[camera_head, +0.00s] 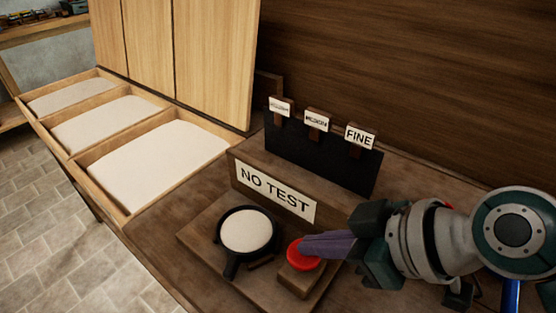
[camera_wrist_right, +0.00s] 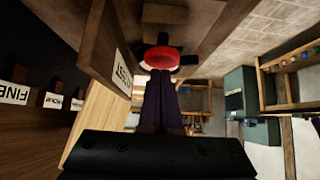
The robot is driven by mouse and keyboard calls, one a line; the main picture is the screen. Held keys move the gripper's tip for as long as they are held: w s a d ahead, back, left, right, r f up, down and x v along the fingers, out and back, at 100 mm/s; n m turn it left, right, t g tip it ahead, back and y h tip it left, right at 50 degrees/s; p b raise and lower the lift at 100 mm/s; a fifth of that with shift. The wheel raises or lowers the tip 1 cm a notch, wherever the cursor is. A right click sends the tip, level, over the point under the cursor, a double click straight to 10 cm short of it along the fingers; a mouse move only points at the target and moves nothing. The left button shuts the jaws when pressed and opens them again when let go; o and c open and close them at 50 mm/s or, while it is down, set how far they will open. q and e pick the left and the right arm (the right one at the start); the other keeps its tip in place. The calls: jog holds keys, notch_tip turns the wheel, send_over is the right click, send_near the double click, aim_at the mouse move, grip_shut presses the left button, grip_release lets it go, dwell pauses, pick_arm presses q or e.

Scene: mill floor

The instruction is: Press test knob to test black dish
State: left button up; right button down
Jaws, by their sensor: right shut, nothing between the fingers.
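The black dish (camera_head: 247,231) holds pale flour and sits on a wooden board in the head view, its handle toward the front. The red test knob (camera_head: 303,255) stands on a small wooden block (camera_head: 299,279) right of the dish. My right gripper (camera_head: 304,246) is shut and empty, its purple fingertips at the top of the knob; I cannot tell whether they press it. In the right wrist view the knob (camera_wrist_right: 158,58) lies just beyond the shut fingertips (camera_wrist_right: 158,73). A sign (camera_head: 275,191) behind the dish reads NO TEST. My left gripper is out of view.
A black panel (camera_head: 320,155) with several labels, one reading FINE (camera_head: 359,137), stands behind the sign. Wooden bins (camera_head: 126,215) of pale flour line the left side. The wooden wall (camera_head: 430,80) closes off the back.

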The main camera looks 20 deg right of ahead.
aim_at(317, 259)
jog(key=shift+f, duration=0.25)
notch_tip(317, 259, down, 3)
jog(key=shift+r+b, duration=0.1)
jog(key=shift+b, duration=0.9)
jog(key=shift+s+d, duration=0.1)
